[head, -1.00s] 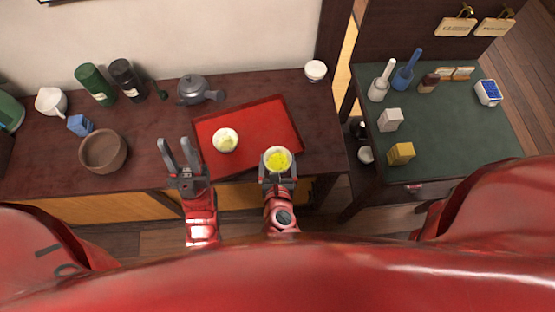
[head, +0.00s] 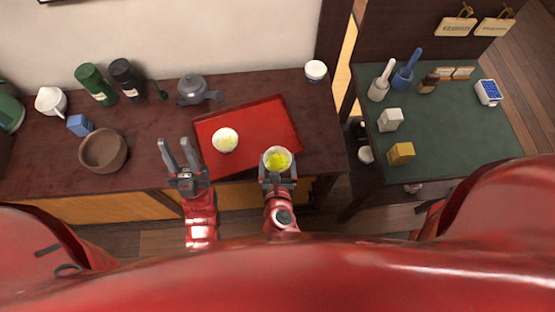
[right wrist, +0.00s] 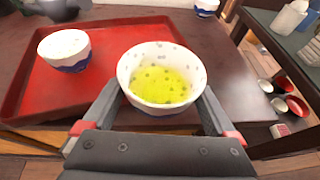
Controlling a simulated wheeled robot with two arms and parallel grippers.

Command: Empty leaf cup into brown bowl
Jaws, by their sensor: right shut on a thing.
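The leaf cup (head: 265,163) is a white cup with small dark marks and yellow-green contents. It also shows in the right wrist view (right wrist: 150,52), about upright. My right gripper (head: 277,178) is shut on it, at the front right edge of the red tray. The brown bowl (head: 88,158) stands on the dark table at left; its inside looks empty. My left gripper (head: 177,157) is open and empty, between the bowl and the tray. It is pointing toward the back.
A white cup with a blue band (head: 225,146) sits on the red tray (head: 265,120). A grey teapot (head: 192,90) stands behind it. A blue block (head: 80,125) is behind the bowl. Dark table is bare between bowl and tray, beyond my left gripper.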

